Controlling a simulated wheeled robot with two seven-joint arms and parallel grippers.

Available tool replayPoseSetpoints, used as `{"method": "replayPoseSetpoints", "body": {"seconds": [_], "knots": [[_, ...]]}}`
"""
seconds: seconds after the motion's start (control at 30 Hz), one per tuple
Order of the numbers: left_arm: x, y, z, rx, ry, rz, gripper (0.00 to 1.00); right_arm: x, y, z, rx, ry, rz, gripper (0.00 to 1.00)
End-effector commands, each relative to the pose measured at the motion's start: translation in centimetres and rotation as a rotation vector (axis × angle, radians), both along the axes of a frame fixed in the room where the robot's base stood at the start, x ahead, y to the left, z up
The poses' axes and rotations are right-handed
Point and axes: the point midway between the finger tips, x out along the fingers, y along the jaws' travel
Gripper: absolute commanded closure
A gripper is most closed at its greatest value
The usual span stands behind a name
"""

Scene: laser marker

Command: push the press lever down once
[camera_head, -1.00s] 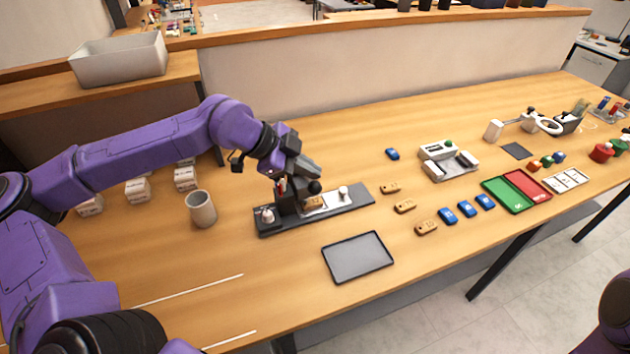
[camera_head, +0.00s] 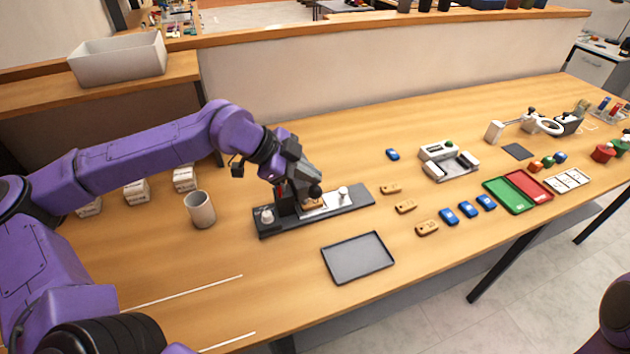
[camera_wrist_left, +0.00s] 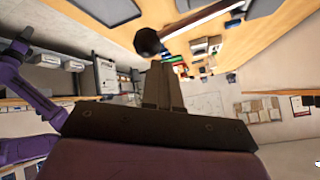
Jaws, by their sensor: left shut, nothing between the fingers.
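The press stands on a long dark base (camera_head: 357,198) in the middle of the table. Its lever ends in a black knob (camera_head: 315,192), low over a wooden piece (camera_head: 312,205) on the press. My left gripper (camera_head: 305,181) is shut and empty, right above and beside the knob, and hides part of the press. In the left wrist view the shut fingers (camera_wrist_left: 163,82) show below the black knob (camera_wrist_left: 147,41), whose rod runs to the upper right. I cannot tell if they touch. My right gripper is out of view.
A grey cup (camera_head: 201,210) stands left of the press. A dark tray (camera_head: 358,258) lies in front of it. Wooden pieces (camera_head: 405,206) and blue pieces (camera_head: 467,209) lie to the right. White boxes (camera_head: 137,191) stand at the left.

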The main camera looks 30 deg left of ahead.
Motion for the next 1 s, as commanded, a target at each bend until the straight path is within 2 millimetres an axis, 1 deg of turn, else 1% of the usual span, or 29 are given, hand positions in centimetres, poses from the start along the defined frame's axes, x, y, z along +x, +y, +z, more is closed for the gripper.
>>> {"method": "replayPoseSetpoints", "body": {"seconds": [0.7, 1.0], "knots": [[-0.13, -0.11, -0.98, 0.000, 0.001, 0.001, 1.00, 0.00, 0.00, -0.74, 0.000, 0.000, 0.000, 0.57], [-0.14, -0.12, -1.00, 0.000, 0.001, 0.001, 1.00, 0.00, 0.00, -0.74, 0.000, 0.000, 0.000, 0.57]]}}
